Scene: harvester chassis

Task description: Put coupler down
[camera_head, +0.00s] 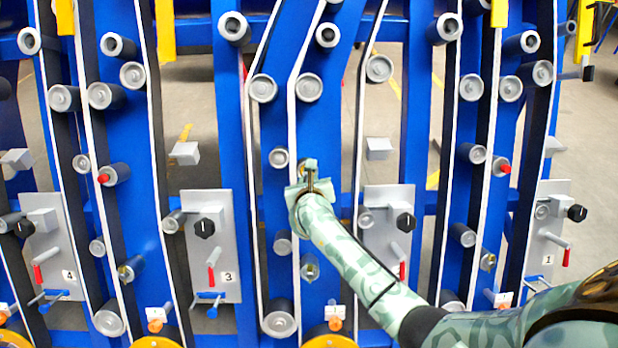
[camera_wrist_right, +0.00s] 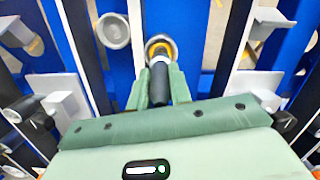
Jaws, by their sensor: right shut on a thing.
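My right gripper (camera_head: 309,172) reaches in from the lower right and is in front of a blue upright at the middle of the chassis. In the right wrist view its green fingers (camera_wrist_right: 160,88) are shut around a dark cylinder, which I take to be the coupler (camera_wrist_right: 159,82). The coupler points away from the gripper towards a round grey fitting (camera_wrist_right: 158,45) with a yellow inside. A pale band shows between the two. I cannot tell whether the coupler touches the fitting. In the head view the gripper hides the coupler. My left gripper is not in view.
Blue uprights carry several grey rollers (camera_head: 263,88) and belts with white edges (camera_head: 250,190). Grey panels with black knobs and red levers stand on both sides, one marked 3 (camera_head: 228,277). Beige floor shows through the gaps.

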